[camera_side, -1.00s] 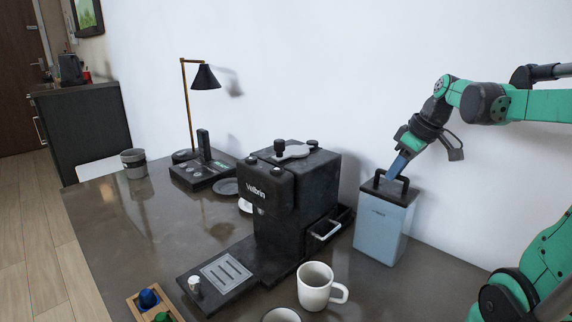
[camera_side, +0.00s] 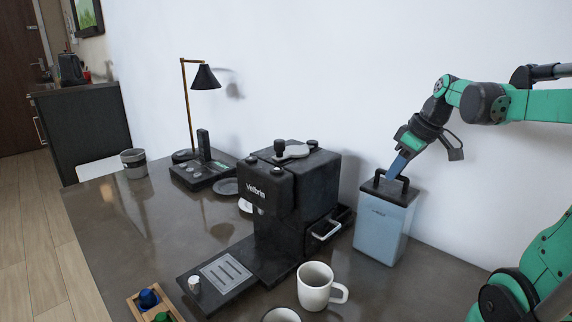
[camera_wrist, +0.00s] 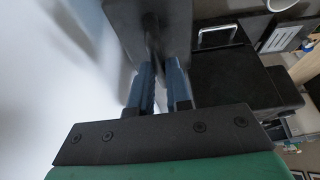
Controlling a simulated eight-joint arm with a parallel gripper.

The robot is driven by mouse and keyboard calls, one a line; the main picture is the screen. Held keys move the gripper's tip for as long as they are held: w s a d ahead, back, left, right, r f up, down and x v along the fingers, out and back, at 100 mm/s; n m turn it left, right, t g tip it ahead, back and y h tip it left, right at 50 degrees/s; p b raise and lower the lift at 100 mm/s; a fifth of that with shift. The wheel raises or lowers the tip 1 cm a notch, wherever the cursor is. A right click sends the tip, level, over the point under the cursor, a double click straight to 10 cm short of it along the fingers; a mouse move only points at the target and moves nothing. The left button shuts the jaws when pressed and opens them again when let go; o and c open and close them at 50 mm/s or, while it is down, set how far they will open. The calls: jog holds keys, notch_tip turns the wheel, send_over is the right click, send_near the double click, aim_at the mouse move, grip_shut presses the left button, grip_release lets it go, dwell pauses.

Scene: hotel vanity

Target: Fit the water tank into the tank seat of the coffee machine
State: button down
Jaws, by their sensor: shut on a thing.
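The water tank (camera_side: 382,228) is a light blue, upright box with a black lid and a black loop handle. It stands on the table to the right of the coffee machine (camera_side: 290,205), apart from it. My gripper (camera_side: 397,172) reaches down from the upper right and is shut on the tank's handle. In the wrist view my blue fingers (camera_wrist: 160,90) close around the dark handle above the lid (camera_wrist: 122,22). The tank seat (camera_side: 340,222) appears as a low black tray with a pale handle at the machine's right side; its inside is mostly hidden.
A white mug (camera_side: 314,288) stands in front of the machine, with another cup (camera_side: 281,315) cut off at the bottom edge. A capsule box (camera_side: 150,302) is at front left. A lamp (camera_side: 205,78) and phone (camera_side: 203,170) stand at the back. The white wall is close behind the tank.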

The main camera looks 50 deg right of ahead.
notch_tip(320, 180, up, 10)
jog(key=w+d+r, duration=0.2)
jog(key=w, duration=0.5)
jog(key=w+a+f, duration=0.1)
jog(key=w+f, duration=0.1)
jog(key=w, duration=0.7)
notch_tip(320, 180, down, 8)
jog(key=shift+w+r, duration=0.15)
dwell(0.3)
jog(key=c, duration=0.8)
grip_release()
jog(key=shift+f, duration=0.25)
jog(key=shift+c, duration=0.2)
